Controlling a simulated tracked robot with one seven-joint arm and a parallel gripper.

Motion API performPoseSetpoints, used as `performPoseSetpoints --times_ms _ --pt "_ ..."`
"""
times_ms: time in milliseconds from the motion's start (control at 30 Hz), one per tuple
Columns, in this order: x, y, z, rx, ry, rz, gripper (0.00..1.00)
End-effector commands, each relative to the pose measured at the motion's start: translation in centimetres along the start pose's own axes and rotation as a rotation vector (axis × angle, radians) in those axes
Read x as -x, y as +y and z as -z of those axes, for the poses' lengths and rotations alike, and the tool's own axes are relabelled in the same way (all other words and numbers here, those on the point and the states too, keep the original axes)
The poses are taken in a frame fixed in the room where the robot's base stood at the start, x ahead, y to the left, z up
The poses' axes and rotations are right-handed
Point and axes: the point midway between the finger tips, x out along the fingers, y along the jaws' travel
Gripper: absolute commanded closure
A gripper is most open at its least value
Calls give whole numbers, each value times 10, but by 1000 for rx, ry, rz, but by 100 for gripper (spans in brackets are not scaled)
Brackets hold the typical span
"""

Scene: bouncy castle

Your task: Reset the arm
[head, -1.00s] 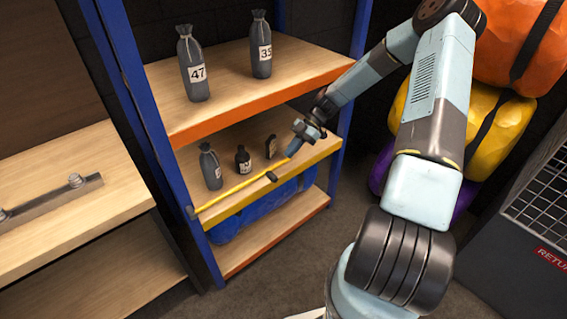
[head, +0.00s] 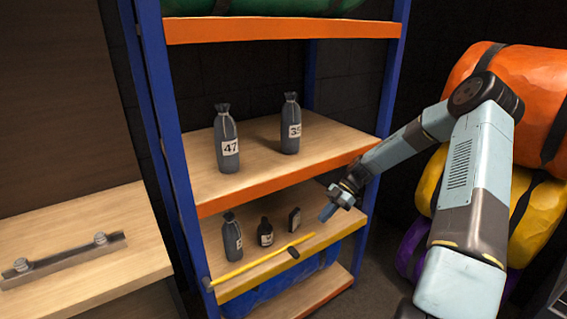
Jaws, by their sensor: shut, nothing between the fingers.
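My arm reaches in from the right of the head view. My gripper (head: 328,212) is shut and empty. It hangs in front of the shelf unit's right side, at about the height of the lower shelf (head: 320,245). A yellow rod (head: 262,260) with a dark knob lies along the front of that shelf, below and left of my gripper. A gap shows between the fingertips and the rod.
On the middle shelf (head: 260,180) stand two grey bottles, labelled 47 (head: 228,140) and 35 (head: 290,125). Below are a grey bottle (head: 232,240), a dark bottle (head: 265,232) and a small dark box (head: 294,219). A bench (head: 90,215) stands left. Strapped bundles (head: 500,95) are stacked right.

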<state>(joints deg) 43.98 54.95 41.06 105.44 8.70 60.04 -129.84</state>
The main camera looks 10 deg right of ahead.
Motion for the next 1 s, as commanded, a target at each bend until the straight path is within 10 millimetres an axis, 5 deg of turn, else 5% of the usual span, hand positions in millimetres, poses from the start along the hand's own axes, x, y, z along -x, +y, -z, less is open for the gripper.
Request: performPoseSetpoints --times_ms 533,1000 --pt "39 -29 78 -388 -341 34 100" --pt "78 -67 163 -744 -617 -150 100"
